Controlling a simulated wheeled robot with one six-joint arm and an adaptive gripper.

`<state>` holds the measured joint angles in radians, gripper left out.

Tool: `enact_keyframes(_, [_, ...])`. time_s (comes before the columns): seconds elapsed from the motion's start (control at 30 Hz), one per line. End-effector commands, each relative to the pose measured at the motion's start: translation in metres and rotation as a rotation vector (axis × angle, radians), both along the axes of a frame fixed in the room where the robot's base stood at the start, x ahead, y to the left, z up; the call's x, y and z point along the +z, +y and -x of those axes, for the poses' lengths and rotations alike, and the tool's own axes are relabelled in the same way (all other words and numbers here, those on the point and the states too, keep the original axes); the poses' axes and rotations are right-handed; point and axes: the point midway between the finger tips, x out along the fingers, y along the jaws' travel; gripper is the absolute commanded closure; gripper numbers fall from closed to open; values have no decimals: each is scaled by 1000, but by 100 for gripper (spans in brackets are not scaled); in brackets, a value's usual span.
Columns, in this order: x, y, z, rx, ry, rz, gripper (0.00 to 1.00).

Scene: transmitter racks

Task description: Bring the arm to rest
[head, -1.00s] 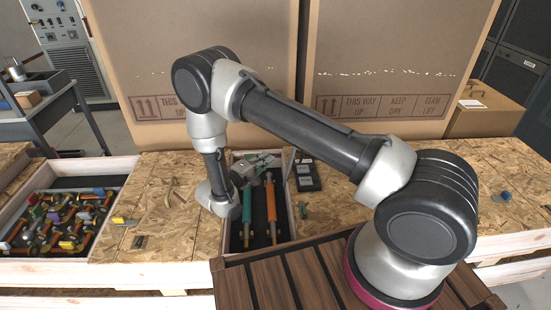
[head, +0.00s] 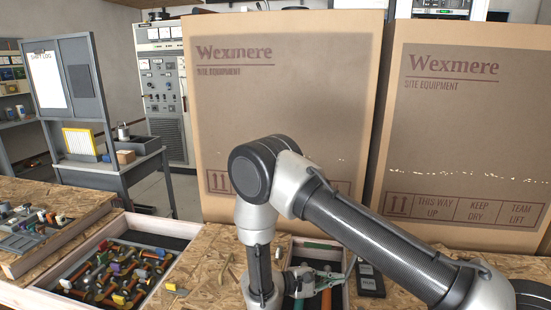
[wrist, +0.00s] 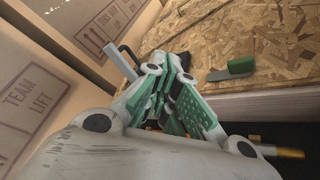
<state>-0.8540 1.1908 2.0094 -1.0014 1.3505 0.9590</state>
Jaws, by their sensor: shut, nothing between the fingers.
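My arm reaches over the wooden bench from the right in the head view, bent at the elbow, its wrist hanging low over the bench. My gripper (head: 330,278) is shut and empty, just above a narrow black-lined tray (head: 297,245). In the wrist view my gripper (wrist: 178,68) shows green-padded fingers together with nothing between them. A green piece (wrist: 232,69) lies on the chipboard beyond the fingers. The tray's contents are mostly hidden by my wrist and gripper.
Two tall Wexmere cartons (head: 285,110) (head: 465,130) stand close behind the bench. A black device (head: 370,281) lies right of the gripper. A bin of mixed coloured parts (head: 113,270) sits at left.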

Motion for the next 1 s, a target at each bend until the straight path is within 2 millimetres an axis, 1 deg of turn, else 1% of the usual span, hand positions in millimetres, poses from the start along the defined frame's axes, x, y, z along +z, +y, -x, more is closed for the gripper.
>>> enact_keyframes(0.03, [15, -7, 7, -51, 55, -25, 100])
enact_keyframes(0.17, [47, -24, 26, -171, 185, -111, 100])
enact_keyframes(0.27, [77, -37, 40, -256, 260, -210, 100])
enact_keyframes(0.37, [110, -50, 55, -338, 317, -348, 100])
enact_keyframes(0.4, [124, -56, 61, -369, 334, -411, 100])
enact_keyframes(0.5, [158, -69, 78, -429, 351, -578, 100])
enact_keyframes(0.67, [207, -88, 105, -489, 311, -846, 100])
enact_keyframes(0.7, [219, -92, 111, -498, 288, -911, 100])
enact_keyframes(0.77, [235, -99, 121, -509, 245, -1005, 100])
enact_keyframes(0.87, [261, -110, 137, -523, 152, -1152, 100])
enact_keyframes(1.0, [295, -127, 159, -541, -27, -1331, 100])
